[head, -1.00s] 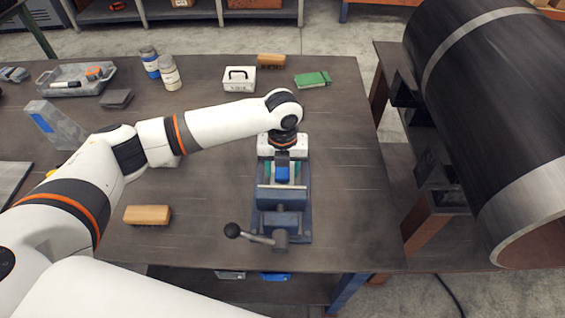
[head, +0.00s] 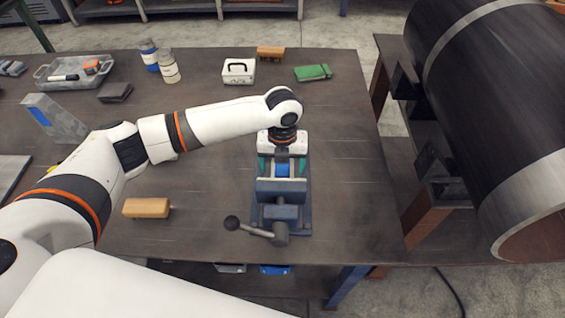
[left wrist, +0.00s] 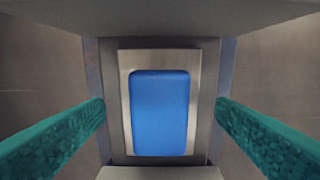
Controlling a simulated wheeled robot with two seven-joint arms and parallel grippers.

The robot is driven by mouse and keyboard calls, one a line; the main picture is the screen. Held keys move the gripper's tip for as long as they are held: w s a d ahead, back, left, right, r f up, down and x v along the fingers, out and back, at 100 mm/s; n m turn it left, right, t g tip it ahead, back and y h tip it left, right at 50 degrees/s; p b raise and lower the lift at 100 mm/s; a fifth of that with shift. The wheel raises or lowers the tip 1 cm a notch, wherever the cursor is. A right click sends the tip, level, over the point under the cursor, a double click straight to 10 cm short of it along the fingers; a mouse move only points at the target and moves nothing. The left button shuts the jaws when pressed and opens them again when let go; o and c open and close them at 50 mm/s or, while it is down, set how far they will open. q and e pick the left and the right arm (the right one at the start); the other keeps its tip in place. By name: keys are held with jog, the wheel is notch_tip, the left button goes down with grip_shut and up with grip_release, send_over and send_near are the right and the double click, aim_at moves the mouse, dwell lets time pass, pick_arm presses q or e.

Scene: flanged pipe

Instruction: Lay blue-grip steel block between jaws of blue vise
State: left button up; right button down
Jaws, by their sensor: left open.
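The blue vise (head: 277,190) is on the table, its handle toward the near edge. The blue-grip steel block (left wrist: 160,112) lies between the vise jaws, its blue grip facing up; the grip also shows in the head view (head: 283,171). In the left wrist view a grey jaw face is at the top and another at the bottom of the block. My left gripper (head: 283,163) is above the vise, pointing down. Its teal fingers (left wrist: 160,125) stand open on either side of the block, with a gap on each side. My right gripper is out of view.
A wooden-looking brush block (head: 147,208) lies left of the vise. A white case (head: 239,72), green item (head: 313,72), jars (head: 169,66) and grey tray (head: 78,72) are farther back. A large dark pipe (head: 500,100) stands right of the table. The table right of the vise is clear.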

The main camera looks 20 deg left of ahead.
aim_at(282, 166)
pick_arm(q)
notch_tip(282, 166, up, 12)
jog(key=b, duration=0.2)
dwell(0.9)
